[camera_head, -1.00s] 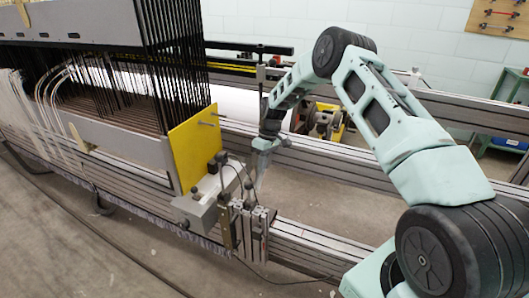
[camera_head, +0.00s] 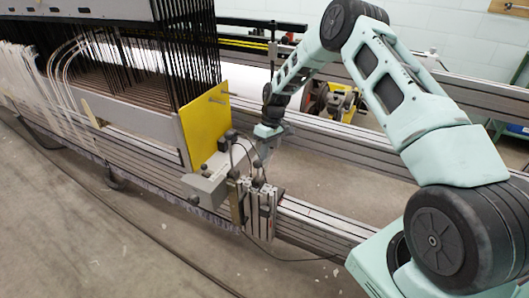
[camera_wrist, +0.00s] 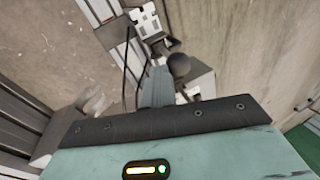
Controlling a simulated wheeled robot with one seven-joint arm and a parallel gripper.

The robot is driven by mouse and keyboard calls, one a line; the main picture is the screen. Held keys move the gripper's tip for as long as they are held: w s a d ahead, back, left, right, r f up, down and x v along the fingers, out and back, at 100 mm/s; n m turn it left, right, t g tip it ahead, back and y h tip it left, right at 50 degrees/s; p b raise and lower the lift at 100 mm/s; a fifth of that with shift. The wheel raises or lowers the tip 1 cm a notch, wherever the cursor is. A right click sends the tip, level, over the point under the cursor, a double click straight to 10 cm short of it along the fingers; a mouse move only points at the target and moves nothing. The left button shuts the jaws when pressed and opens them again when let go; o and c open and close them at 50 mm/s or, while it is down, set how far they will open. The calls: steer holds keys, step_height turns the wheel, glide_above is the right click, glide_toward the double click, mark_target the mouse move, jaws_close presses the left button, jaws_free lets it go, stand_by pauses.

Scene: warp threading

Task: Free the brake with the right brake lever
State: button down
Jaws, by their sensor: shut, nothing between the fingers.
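A grey brake unit (camera_head: 205,187) with several black ball knobs sits on the rail at the end of the yellow plate. One black ball knob (camera_head: 231,135) stands above the unit, and another ball knob (camera_head: 257,182) sits lower, by the metal blocks. I cannot tell which is the right brake lever. My gripper (camera_head: 264,151) points down just right of and behind the unit, shut and empty. In the wrist view my shut fingers (camera_wrist: 158,86) are beside a large black ball knob (camera_wrist: 179,65); whether they touch it is unclear.
The yellow plate (camera_head: 204,127) and the dark hanging cords stand left of my gripper. Thin black cables loop close to the fingers. Long grey rails (camera_head: 325,222) run along the machine, with bare floor between them.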

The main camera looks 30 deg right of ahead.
mark_target(258, 162)
steer(key=shift+s+a+r, duration=0.1)
steer(key=shift+s+a, duration=0.1)
steer(key=shift+a, duration=0.1)
steer(key=shift+s+a+r, duration=0.15)
steer(key=shift+s+a, duration=0.15)
steer(key=shift+a, duration=0.3)
steer(key=t+h, duration=0.1)
steer(key=s+a+t+h, duration=0.1)
steer(key=shift+a+h, duration=0.2)
steer(key=shift+h, duration=0.2)
steer(key=shift+s+a+t+h, duration=0.3)
steer(key=shift+s+a+h, duration=0.15)
steer(key=shift+a+h, duration=0.2)
steer(key=s+a+f, duration=0.4)
steer(key=a, duration=0.2)
steer(key=shift+b, duration=0.35)
steer(key=shift+s+f, duration=0.15)
